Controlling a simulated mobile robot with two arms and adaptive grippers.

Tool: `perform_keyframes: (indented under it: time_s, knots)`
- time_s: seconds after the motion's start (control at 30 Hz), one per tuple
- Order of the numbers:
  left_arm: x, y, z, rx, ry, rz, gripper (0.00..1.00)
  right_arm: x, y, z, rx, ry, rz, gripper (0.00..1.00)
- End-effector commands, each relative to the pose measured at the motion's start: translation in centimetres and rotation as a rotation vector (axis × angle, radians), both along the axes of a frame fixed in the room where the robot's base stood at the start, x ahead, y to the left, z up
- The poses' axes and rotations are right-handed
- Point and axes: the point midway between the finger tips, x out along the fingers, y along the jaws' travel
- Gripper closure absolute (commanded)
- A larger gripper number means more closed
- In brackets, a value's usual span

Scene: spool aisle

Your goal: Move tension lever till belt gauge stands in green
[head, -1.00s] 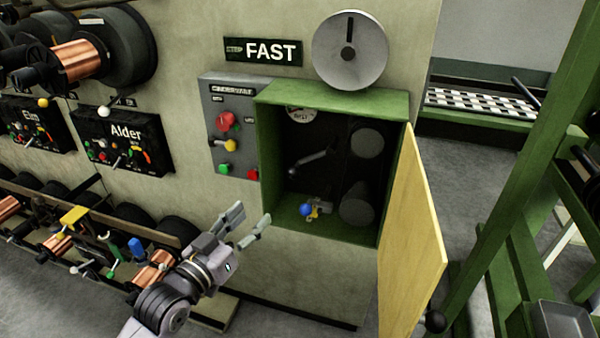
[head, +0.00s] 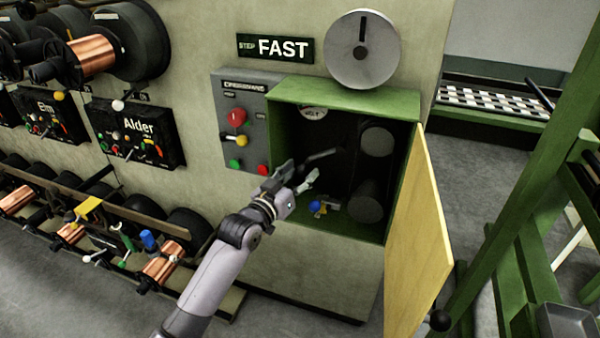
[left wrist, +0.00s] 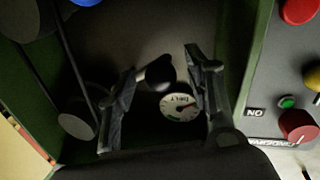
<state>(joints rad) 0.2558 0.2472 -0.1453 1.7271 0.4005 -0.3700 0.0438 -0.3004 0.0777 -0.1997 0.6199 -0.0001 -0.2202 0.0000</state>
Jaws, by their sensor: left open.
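The green belt housing (head: 345,97) stands open in the machine's front. The belt gauge (head: 313,112) is a small white dial at its upper left inside. It also shows in the left wrist view (left wrist: 180,108), with a green patch, but I cannot read the needle surely. The dark tension lever (head: 322,154) sticks out inside; its rounded black end (left wrist: 157,72) shows between my fingers in the left wrist view. My left gripper (head: 299,177) is open at the housing's mouth, its fingers either side of the lever end, not closed on it. My right gripper is out of view.
A yellow door (head: 418,235) hangs open on the right. A grey control box (head: 238,125) with coloured knobs is left of the housing. A blue-ended part (head: 315,207) lies on the housing floor. Dark rollers (head: 369,201) fill its right side.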

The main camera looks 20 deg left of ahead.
Motion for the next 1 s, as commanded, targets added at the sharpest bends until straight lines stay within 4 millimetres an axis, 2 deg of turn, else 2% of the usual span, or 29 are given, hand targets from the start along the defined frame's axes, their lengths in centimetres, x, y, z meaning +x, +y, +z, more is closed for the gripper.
perform_keyframes:
  time_s: [0.33,1.0]
  knots:
    - [0.38,-0.10,0.02,0.000,-0.001,0.000,0.53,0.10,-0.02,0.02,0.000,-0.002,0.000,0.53]
    - [0.34,-0.07,0.02,0.001,0.000,0.000,0.97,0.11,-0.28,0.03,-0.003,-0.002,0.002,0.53]
